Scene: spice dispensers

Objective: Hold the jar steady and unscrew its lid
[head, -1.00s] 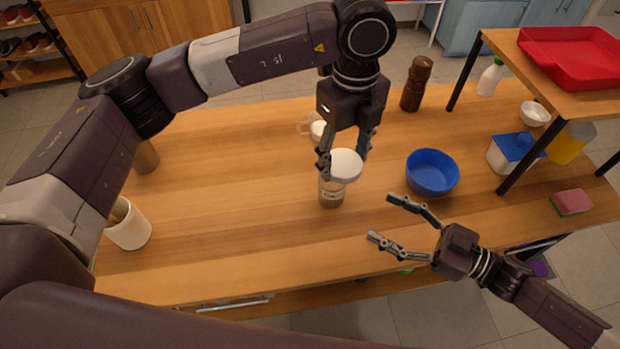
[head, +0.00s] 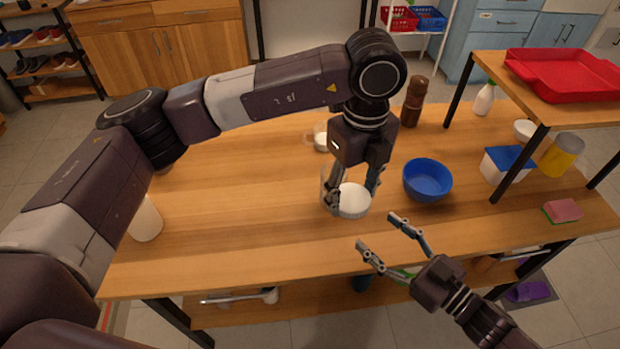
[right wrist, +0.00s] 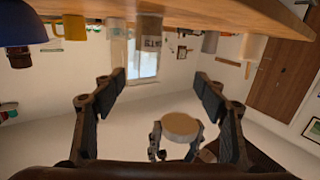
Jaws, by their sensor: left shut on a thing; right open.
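A white round lid (head: 354,202) is between the fingers of my left gripper (head: 352,196), which is shut on it. In the right wrist view, which is upside down, the lid (right wrist: 181,126) is clear of the jar (right wrist: 150,38), with a wide gap between them. The labelled jar stands on the table there, its mouth hidden by nothing I can make out clearly. In the head view the jar is mostly hidden behind the lid and left fingers. My right gripper (head: 378,232) is open and empty, to the lower right of the lid.
A blue bowl (head: 428,180) stands to the right of the lid on the wooden table (head: 240,210). A brown grinder (head: 413,103) and a white cup (head: 320,138) are farther back. A raised shelf with a red tray (head: 565,75) is at the right. The left part of the table is mostly clear.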

